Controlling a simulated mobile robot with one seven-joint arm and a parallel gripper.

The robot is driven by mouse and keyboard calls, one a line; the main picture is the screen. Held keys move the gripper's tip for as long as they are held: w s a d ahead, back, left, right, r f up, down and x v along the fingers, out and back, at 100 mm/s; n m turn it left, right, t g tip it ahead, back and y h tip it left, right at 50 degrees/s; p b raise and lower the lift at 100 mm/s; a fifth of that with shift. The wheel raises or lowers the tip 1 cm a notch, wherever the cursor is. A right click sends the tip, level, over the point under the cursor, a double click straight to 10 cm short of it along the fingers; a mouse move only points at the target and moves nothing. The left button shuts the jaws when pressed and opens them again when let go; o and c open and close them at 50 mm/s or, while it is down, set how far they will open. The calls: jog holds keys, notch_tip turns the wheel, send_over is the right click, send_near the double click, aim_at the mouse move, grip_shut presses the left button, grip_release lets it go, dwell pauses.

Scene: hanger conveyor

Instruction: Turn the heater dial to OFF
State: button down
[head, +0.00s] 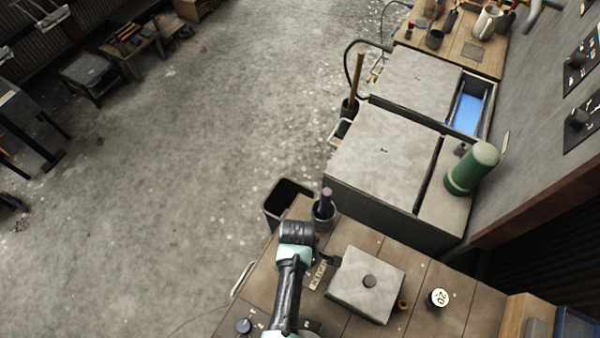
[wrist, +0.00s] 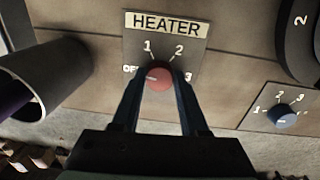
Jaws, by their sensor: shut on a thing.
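In the wrist view, the heater dial (wrist: 158,78) is a round red knob on a dark square plate, with OFF at the left, 1 and 2 above, and 3 at the right. A pale mark on the knob shows on its left side, toward OFF. The HEATER label (wrist: 166,24) is above the plate. My gripper (wrist: 159,75) is shut on the dial, one dark finger on each side. The fingers partly cover the plate's lower part. In the head view the HEATER label (head: 318,274) lies beside my arm; the dial is not clearly visible there.
A blue dial (wrist: 283,116) on its own plate is to the right in the wrist view. A dark cup (wrist: 38,82) stands at the left, holding something purple. In the head view, a grey block (head: 352,300) with a round knob sits on the wooden counter (head: 450,318).

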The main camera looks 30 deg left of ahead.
jog(key=shift+w+n, duration=0.1)
jog(key=shift+n, duration=0.7)
jog(key=shift+c, duration=2.1)
grip_release()
notch_tip(320, 180, up, 13)
jog(key=b, duration=0.1)
jog(key=shift+s, duration=0.4)
